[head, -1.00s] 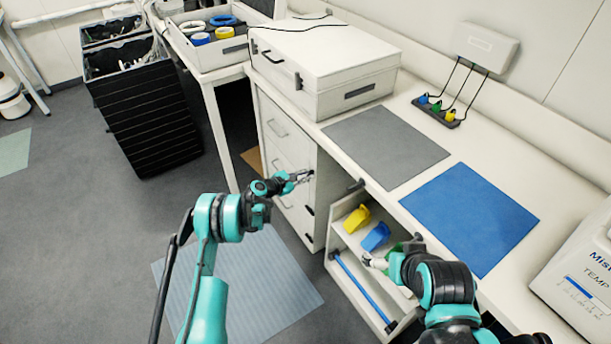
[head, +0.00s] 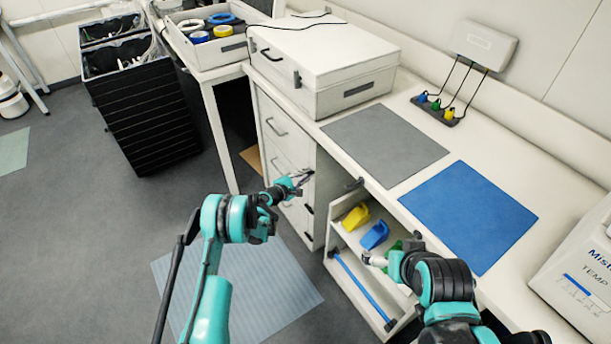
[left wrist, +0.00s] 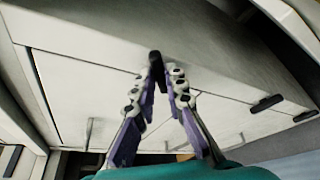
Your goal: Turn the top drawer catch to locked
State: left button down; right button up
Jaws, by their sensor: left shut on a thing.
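The white drawer unit (head: 268,104) stands under the bench, with grey bar handles on its drawers. My left gripper (head: 306,174) is at the upper right part of its front. In the left wrist view its two purple-and-white fingers (left wrist: 164,80) close around a small black catch (left wrist: 155,57), the top one. This catch points along the fingers, at a different angle from the two lower black catches (left wrist: 267,103), (left wrist: 305,117). The fingers partly hide it. My right gripper (head: 374,260) is by the open shelf; its jaws are too small to read.
The open shelf holds a yellow scoop (head: 356,217), a blue scoop (head: 375,235) and a green one, partly hidden. A white case (head: 330,62), grey mat (head: 385,145) and blue mat (head: 470,215) lie on the bench.

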pick_arm(q)
jog(key=c, duration=1.6)
grip_release()
jog(key=shift+o, duration=0.2)
jog(key=shift+s, duration=0.1)
jog(key=v, duration=1.2)
